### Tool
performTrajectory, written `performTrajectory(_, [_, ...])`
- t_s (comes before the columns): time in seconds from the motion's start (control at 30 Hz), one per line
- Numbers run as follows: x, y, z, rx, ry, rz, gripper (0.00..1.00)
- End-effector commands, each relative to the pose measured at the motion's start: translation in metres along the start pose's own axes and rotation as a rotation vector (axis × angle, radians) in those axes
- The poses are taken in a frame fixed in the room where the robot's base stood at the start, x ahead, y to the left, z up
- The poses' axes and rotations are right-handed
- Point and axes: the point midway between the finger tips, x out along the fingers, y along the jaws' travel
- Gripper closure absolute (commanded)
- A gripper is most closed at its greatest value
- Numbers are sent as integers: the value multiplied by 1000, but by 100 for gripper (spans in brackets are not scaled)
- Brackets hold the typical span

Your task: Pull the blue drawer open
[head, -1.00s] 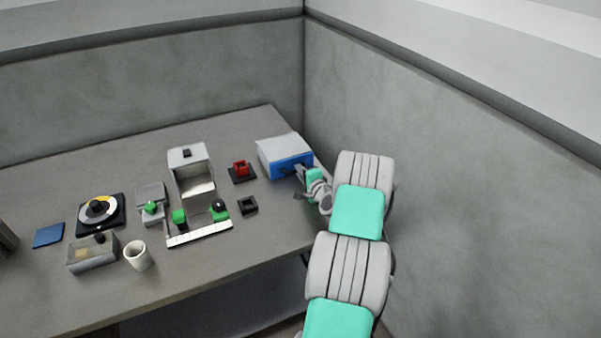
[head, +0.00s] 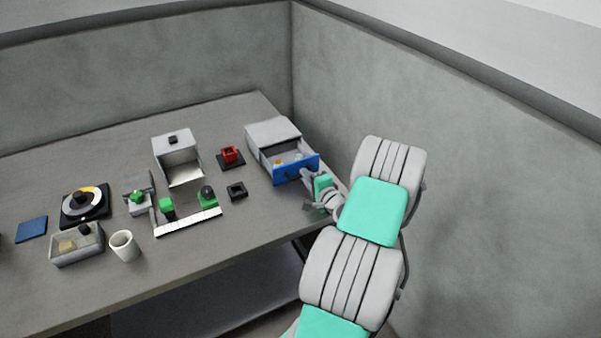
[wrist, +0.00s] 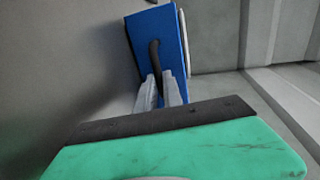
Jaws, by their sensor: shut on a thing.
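The blue drawer (head: 288,169) stands pulled out from its light grey housing (head: 271,131) at the right end of the table. Its inside shows, with small yellowish and pale things in it. My gripper (head: 307,174) is at the right part of the blue front. In the wrist view the blue front (wrist: 173,32) fills the upper middle, with a dark bar handle (wrist: 154,52) on it. My gripper's fingers (wrist: 160,90) are shut on this handle. The exact finger contact is small and partly hidden.
A red block on a dark base (head: 230,156) and a small black square holder (head: 237,191) stand left of the drawer. A white machine (head: 177,147), a dial (head: 85,203), a bin (head: 77,250) and a white cup (head: 124,246) are further left. A wall (head: 480,180) rises on the right.

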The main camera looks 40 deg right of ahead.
Motion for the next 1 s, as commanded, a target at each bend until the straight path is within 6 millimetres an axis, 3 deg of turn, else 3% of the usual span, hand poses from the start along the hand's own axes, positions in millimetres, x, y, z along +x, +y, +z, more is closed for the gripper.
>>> performTrajectory(0.23, [-2, 4, 1, 6, 0, 8, 100])
performTrajectory(0.27, [-2, 4, 1, 6, 1, 8, 88])
performTrajectory(0.5, [-1, 3, 1, 4, -1, 6, 68])
performTrajectory(0.8, [-4, 3, 0, 4, 1, 5, 68])
performTrajectory(1.0, [-41, 4, -1, 6, 4, 6, 68])
